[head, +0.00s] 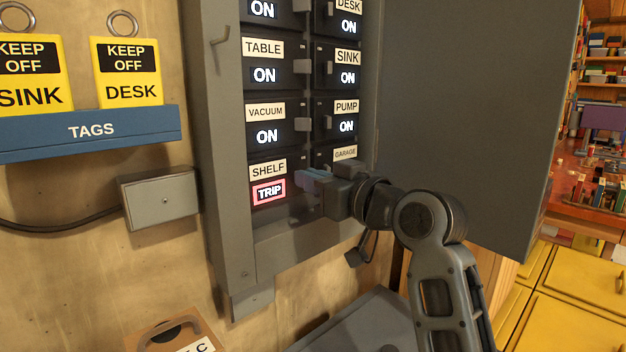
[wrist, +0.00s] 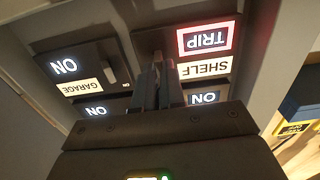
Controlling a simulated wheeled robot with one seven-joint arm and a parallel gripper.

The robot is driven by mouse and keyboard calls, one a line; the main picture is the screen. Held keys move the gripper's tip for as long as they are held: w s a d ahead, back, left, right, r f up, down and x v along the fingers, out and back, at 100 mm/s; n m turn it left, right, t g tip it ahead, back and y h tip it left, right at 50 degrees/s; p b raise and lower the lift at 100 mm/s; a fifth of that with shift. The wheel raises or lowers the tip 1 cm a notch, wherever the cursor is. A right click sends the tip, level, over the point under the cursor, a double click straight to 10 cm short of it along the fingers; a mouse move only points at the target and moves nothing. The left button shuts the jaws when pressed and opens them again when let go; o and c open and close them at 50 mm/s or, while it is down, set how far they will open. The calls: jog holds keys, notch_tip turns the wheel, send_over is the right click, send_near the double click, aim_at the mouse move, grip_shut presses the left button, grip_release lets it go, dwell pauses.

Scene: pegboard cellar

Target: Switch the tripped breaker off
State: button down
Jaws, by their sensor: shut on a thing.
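The SHELF breaker (head: 268,190) is at the bottom of the left column in the grey panel. Its display reads TRIP in a red frame. It also shows, upside down, in the wrist view (wrist: 205,40). My gripper (head: 308,180) is at the right end of this breaker, where its toggle would be. In the wrist view my two fingers (wrist: 157,78) are close together at the breaker's edge beside the label. They are shut on the SHELF toggle, which they mostly hide, so its position cannot be told.
The GARAGE breaker (wrist: 85,70) beside it reads ON, as do the TABLE, SINK, VACUUM and PUMP breakers. The open panel door (head: 460,110) stands close to the right of my arm. A blue TAGS rack (head: 90,131) with yellow tags is on the left wall.

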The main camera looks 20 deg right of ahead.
jog(key=shift+a, duration=0.1)
jog(key=shift+s+a+m+t+h+p, duration=0.15)
jog(key=shift+a+m+h, duration=0.2)
jog(key=shift+m+h, duration=0.75)
jog(key=shift+w+a+m+t+h+p, duration=0.1)
jog(key=shift+a+m+h+p, duration=0.4)
jog(key=shift+h, duration=1.05)
jog(key=shift+s+a+m+t+h+b, duration=0.1)
jog(key=shift+a+m+h+b, duration=0.1)
jog(key=shift+m+h, duration=1)
jog(key=shift+h, duration=0.45)
jog(key=c, duration=1.2)
grip_release()
jog(key=shift+d+y, duration=0.1)
jog(key=shift+y, duration=0.2)
